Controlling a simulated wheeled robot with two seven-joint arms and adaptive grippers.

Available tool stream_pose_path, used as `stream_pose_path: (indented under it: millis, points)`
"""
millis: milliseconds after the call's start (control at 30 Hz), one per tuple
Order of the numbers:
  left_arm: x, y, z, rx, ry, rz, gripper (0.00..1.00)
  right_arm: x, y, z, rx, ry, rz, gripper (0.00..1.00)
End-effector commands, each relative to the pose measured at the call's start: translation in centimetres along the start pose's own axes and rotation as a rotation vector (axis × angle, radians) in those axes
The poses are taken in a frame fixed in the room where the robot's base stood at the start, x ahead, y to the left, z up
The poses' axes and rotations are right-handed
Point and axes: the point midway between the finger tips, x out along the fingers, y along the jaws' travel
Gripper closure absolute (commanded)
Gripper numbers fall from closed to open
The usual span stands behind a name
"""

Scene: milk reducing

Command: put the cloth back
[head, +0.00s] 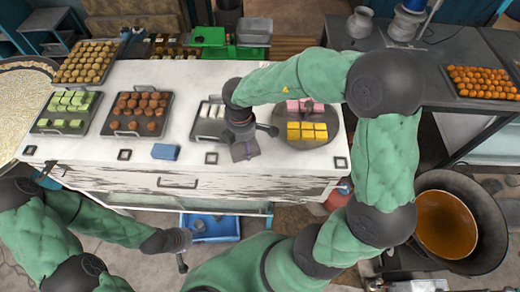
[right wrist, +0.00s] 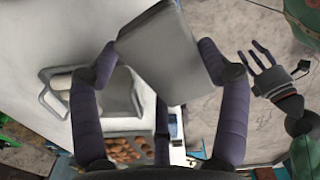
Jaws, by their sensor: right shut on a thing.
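My right gripper (head: 250,134) is above the front part of the white counter, between the tray of white sweets and the round tray. It is shut on a flat grey piece (head: 245,150), which looks like the folded cloth. In the right wrist view the cloth (right wrist: 168,58) is held flat and stiff between the purple-grey fingers, clear of the counter below. My left gripper (head: 182,260) is low in front of the counter and empty. In the right wrist view its fingers (right wrist: 262,68) are spread apart.
A blue block (head: 165,151) lies on the counter's front edge. Trays of green (head: 48,120) and brown sweets (head: 120,127), a tray of white pieces (head: 198,132) and a round tray (head: 332,116) stand behind. A blue bin (head: 222,232) is on the floor.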

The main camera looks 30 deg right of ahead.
Motion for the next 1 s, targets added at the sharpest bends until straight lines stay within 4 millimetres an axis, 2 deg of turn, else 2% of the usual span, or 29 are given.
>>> stream_pose_path:
  millis: [33, 100, 333, 667, 833, 1000]
  points:
    - [-0.1, 0.1, 0.0, 0.001, 0.0, 0.0, 0.6, 0.5, 0.1, 1.2, 0.008, 0.0, -0.002, 0.5]
    - [-0.1, 0.1, 0.0, 0.002, 0.0, 0.0, 0.6, 1.8, 0.2, 2.3, 0.005, -0.001, -0.005, 0.5]
    - [-0.2, 0.1, 0.1, 0.001, -0.001, 0.0, 0.6, 4.9, 0.6, 4.7, 0.003, 0.0, -0.003, 0.5]
    - [-0.2, 0.1, 0.0, 0.001, 0.0, 0.0, 0.6, 6.8, 0.9, 6.2, 0.002, 0.001, -0.002, 0.5]
    - [-0.3, 0.2, 0.0, 0.001, 0.0, 0.0, 0.6, 9.2, 0.8, 6.0, -0.001, 0.001, -0.003, 0.5]
    - [-0.3, 0.1, 0.0, 0.001, 0.0, 0.0, 0.6, 9.5, 1.0, 6.0, 0.0, 0.001, 0.002, 0.5]
